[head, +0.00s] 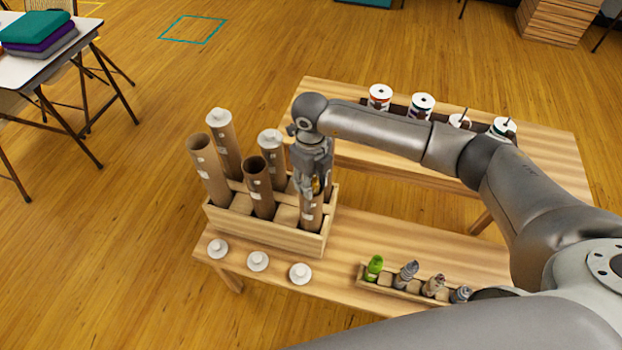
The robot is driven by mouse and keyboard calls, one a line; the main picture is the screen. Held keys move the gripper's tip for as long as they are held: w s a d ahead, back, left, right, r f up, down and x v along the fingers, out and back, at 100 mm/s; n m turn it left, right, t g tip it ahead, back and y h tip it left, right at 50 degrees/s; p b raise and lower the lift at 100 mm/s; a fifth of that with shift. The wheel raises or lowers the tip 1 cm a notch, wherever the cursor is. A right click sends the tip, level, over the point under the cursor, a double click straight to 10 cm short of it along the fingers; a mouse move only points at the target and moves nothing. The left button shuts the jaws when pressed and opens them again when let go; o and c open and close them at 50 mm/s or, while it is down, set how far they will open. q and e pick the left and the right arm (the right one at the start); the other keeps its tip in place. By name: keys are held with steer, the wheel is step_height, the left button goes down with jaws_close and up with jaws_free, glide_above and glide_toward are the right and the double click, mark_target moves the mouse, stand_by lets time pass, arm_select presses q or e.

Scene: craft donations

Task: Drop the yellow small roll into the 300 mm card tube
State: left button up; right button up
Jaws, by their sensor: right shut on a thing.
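My right gripper (313,187) points down and is shut on the yellow small roll (317,186), of which only a small part shows between the fingers. It is directly over the front right card tube (311,213), the shortest in the front row, whose mouth is hidden by the gripper. I cannot tell whether the roll is inside the mouth. Two other uncapped brown tubes stand in the front row: a tall one (209,172) at left and a middle one (258,190). The labels are too small to read, so I cannot tell which tube is 300 mm.
The tubes stand in a wooden rack (268,236). Two white-capped tubes (223,145) (272,155) are behind. Several white caps (258,261) lie in front. Spools (421,105) stand on the back bench (540,150).

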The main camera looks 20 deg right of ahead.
steer(key=o, duration=0.9)
step_height(320, 180, up, 12)
steer(key=shift+r, duration=0.1)
steer(key=shift+s, duration=0.1)
stand_by(0.6)
